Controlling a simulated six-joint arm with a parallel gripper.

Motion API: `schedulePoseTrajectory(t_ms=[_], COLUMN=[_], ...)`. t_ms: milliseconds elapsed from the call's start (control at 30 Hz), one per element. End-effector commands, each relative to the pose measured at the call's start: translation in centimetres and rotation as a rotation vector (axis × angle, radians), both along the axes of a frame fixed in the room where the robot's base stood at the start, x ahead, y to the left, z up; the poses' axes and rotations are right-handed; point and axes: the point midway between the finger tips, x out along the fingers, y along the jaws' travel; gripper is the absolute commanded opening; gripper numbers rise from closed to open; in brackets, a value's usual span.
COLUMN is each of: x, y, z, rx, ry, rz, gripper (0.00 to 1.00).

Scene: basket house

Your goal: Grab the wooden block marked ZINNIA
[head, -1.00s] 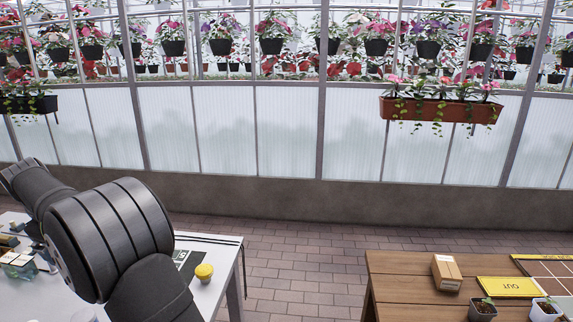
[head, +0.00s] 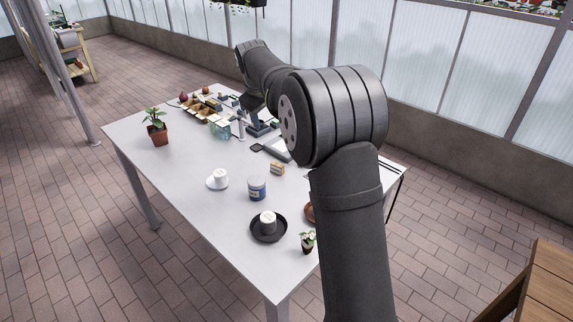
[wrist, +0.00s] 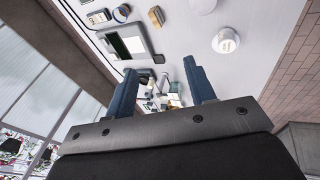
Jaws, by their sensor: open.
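A small tan, wood-coloured block (head: 277,168) lies on the white table (head: 190,205) in the head view, near the middle, left of my arm. Its lettering is too small to read, so I cannot confirm ZINNIA. The wrist view shows a brownish block (wrist: 156,16) near its top edge; I cannot tell whether it is the same one. My gripper (wrist: 160,68) is open and empty in the wrist view, with its blue fingers apart over the table. Small cluttered items (wrist: 163,97) show between and beyond the fingers. In the head view the gripper is small and partly lost among table items.
Near the block stand a blue-and-white tin (head: 257,190), a white cup (head: 220,176) on a saucer, and a cup on a dark plate (head: 268,234). A potted plant (head: 157,134), a water glass (head: 220,128) and a compartment tray (head: 201,108) stand farther left. The table's front-left is clear.

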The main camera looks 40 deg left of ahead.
Motion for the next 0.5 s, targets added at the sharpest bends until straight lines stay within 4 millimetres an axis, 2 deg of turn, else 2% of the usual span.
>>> schedulePoseTrajectory(t_ms=[167, 300, 500], x=[0.8, 1.5, 3.1], y=[-1.0, -1.9, -3.1], z=[-5.7, -10.7, -15.9], rx=[0.079, 0.165, 0.249], ry=[0.252, 0.544, 0.957], rz=[-0.256, -0.592, -1.113], gripper=[0.5, 0.5, 0.5])
